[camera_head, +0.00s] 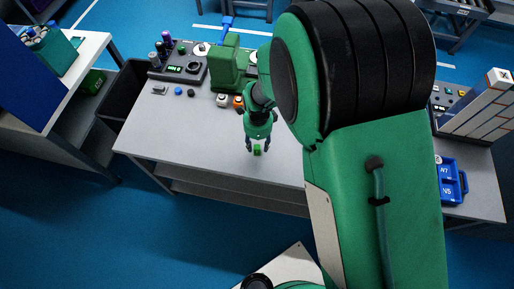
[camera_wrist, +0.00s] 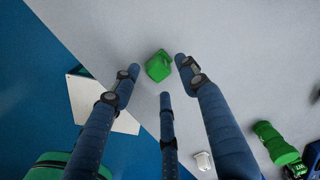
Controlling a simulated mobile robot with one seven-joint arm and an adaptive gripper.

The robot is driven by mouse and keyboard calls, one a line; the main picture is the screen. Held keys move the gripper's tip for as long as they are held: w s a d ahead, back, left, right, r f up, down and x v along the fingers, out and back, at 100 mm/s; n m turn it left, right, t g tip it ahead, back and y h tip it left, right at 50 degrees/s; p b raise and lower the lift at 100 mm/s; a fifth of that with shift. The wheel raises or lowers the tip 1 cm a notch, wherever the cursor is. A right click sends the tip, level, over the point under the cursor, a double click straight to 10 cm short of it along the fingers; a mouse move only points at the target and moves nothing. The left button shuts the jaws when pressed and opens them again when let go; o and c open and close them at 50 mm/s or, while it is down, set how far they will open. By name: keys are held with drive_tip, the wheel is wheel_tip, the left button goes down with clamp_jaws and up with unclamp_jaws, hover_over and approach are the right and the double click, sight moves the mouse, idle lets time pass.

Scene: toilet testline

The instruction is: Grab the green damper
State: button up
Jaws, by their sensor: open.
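The green damper (camera_wrist: 160,66) is a small green block lying on the grey tabletop, just past my fingertips in the wrist view. In the head view it is a small green patch (camera_head: 257,151) below my gripper (camera_head: 257,146), near the table's front edge. My gripper (camera_wrist: 159,77) has blue-grey fingers, spread apart, with two on either side of the damper and one nearer the camera. No finger clearly touches it, and the fingers hold nothing. The exact height of the fingertips above the table cannot be told.
The grey table (camera_head: 160,135) is clear left of my gripper. Behind stand a green machine (camera_head: 229,66), a black control panel (camera_head: 181,65) and small orange and white parts (camera_head: 239,102). A blue bin (camera_head: 449,180) sits at the right. My arm hides much of the table's right half.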

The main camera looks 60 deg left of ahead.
sight(258, 147)
drive_tip(key=shift+f, duration=1.6)
clamp_jaws()
